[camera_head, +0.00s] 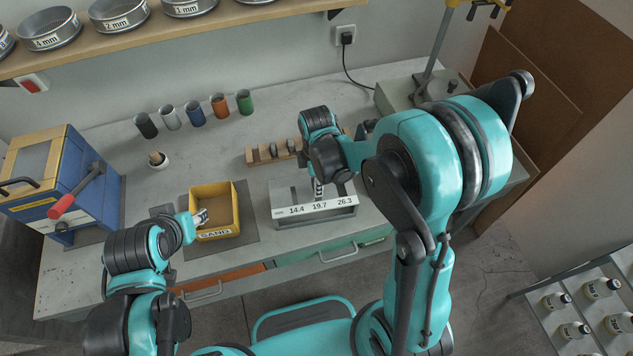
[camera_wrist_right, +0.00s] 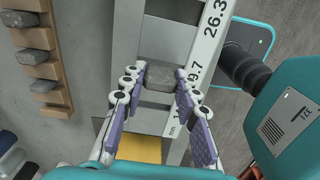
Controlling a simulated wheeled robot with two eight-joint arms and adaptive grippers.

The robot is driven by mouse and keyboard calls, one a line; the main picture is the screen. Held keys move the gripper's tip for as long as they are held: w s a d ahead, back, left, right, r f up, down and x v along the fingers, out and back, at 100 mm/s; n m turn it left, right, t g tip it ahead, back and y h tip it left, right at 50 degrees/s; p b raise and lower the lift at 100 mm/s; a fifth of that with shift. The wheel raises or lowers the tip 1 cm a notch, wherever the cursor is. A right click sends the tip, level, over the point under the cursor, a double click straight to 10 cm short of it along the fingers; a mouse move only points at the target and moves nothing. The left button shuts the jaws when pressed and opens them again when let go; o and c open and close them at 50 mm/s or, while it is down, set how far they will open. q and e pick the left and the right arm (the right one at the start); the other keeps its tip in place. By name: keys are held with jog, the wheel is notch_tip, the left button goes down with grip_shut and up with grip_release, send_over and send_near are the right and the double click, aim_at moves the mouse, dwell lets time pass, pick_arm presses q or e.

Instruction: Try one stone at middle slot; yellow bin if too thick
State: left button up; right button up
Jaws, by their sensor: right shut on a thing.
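The grey slot gauge (camera_head: 283,212) stands mid-bench, with a white strip reading 14.4, 19.7 and 26.3. My right gripper (camera_wrist_right: 159,76) is shut on a grey stone (camera_wrist_right: 160,78) at the gauge, level with the middle mark, 19.7. I cannot tell whether the stone is in the slot or just above it. In the head view the arm hides the stone. The yellow bin (camera_head: 234,207), labelled SAND, stands left of the gauge. My left gripper (camera_head: 201,217) is over the bin; its opening is unclear.
A wooden rack (camera_head: 251,155) with several grey stones lies behind the gauge; it also shows in the wrist view (camera_wrist_right: 57,62). Several coloured cups (camera_head: 195,114) stand along the back. A blue box with a red-handled lever (camera_head: 75,195) is at the left.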

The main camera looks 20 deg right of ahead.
jog(key=shift+f+b, duration=0.75)
jog(key=shift+f, duration=0.1)
dwell(0.5)
jog(key=o, duration=1.2)
notch_tip(320, 180, up, 12)
jog(key=shift+r, duration=0.1)
dwell(0.5)
